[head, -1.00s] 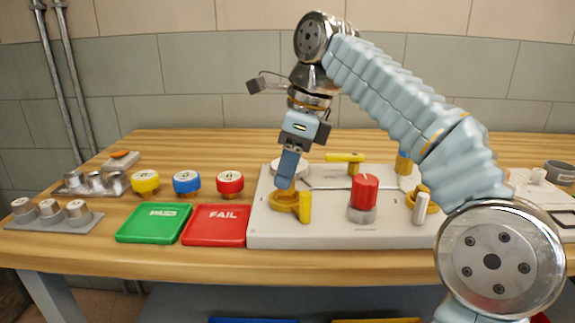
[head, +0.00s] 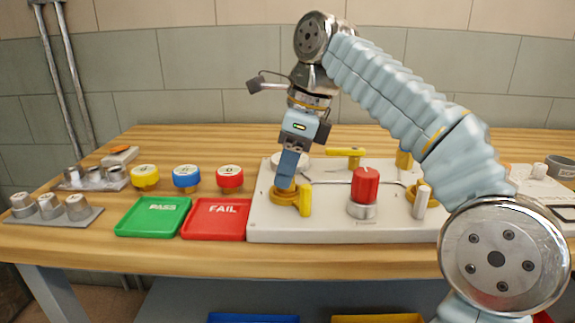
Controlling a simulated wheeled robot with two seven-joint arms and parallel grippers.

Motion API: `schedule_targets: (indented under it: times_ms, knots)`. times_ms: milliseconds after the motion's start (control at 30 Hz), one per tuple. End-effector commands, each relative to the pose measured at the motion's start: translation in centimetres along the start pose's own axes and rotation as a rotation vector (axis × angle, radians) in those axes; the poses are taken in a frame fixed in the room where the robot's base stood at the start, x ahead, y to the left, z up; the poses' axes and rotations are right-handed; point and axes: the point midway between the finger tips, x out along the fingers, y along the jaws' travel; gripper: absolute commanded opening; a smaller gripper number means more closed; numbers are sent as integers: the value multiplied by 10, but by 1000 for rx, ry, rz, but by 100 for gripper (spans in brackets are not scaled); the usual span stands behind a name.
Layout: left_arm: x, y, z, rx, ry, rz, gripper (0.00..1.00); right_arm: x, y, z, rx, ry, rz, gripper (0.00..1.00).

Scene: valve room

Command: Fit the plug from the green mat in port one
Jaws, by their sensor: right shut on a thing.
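The green mat (head: 152,216), marked PASS, lies bare at the front left of the bench. My right gripper (head: 286,184) points down, shut, at the gold ring-shaped fitting (head: 282,197) on the front left of the pale panel (head: 330,227). The thing in its jaws is mostly hidden by the fingers and looks to be the plug; how deep it sits I cannot tell. A yellow upright handle (head: 305,201) stands just right of the fingertips. No port number is readable. My left gripper is not in view.
A red mat (head: 215,220), marked FAIL, adjoins the panel. Yellow (head: 145,177), blue (head: 186,178) and red (head: 230,178) capped pieces stand behind the mats. A red knob (head: 365,185) and a white handle (head: 421,201) rise from the panel on the right.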

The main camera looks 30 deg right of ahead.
Motion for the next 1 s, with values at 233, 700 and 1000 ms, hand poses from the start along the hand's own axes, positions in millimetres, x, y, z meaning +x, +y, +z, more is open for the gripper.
schedule_targets:
  times_ms: [233, 700, 1000]
  knots:
    - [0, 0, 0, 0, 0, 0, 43, 0, 0, 0, 0, -1, 0, 0]
    - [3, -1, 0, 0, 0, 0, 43, 7, 0, -2, 0, 0, 0, 0]
    - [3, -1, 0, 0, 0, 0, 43, 7, 0, -2, 0, 0, 0, 0]
